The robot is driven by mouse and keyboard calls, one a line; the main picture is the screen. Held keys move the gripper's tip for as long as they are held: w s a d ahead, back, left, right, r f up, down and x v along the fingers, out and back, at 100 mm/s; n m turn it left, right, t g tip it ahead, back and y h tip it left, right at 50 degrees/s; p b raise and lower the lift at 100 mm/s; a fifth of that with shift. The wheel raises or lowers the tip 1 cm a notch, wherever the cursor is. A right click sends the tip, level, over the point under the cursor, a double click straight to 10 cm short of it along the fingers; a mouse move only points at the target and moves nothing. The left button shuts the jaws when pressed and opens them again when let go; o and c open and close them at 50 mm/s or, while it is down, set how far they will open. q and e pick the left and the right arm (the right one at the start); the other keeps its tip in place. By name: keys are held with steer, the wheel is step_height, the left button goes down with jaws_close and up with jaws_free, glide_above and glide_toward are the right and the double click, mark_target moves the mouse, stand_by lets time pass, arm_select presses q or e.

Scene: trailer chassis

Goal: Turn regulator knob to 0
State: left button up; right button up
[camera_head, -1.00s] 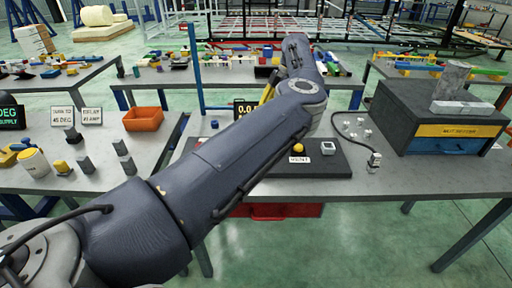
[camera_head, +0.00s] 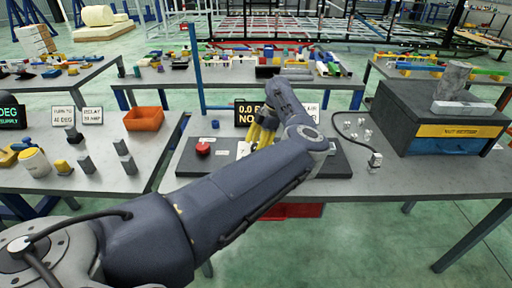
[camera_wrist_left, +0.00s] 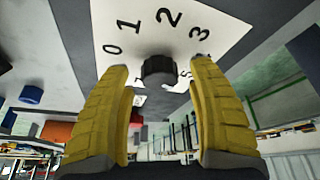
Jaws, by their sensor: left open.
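In the left wrist view, the dark round regulator knob (camera_wrist_left: 158,70) stands on a white dial plate (camera_wrist_left: 135,22) with the figures 0, 1, 2 and 3 readable. I cannot tell which figure the knob points to. My left gripper (camera_wrist_left: 160,75) is open, with one yellow finger on each side of the knob; contact is not clear. In the head view, the left gripper (camera_head: 260,130) is over the dark panel (camera_head: 190,164), beside the white dial plate (camera_head: 243,149). The knob is hidden there by my fingers and arm. My right gripper is not seen.
A red button (camera_head: 202,149) is left of the gripper on the panel. A display (camera_head: 246,112) with yellow text stands behind it. A dark cabinet (camera_head: 440,120) and a cable plug (camera_head: 375,160) are to the right. An orange bin (camera_head: 143,118) is on the left table.

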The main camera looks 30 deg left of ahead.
arm_select(q)
steer(key=shift+s+f, duration=0.1)
steer(key=shift+f, duration=0.1)
steer(key=c, duration=1.3)
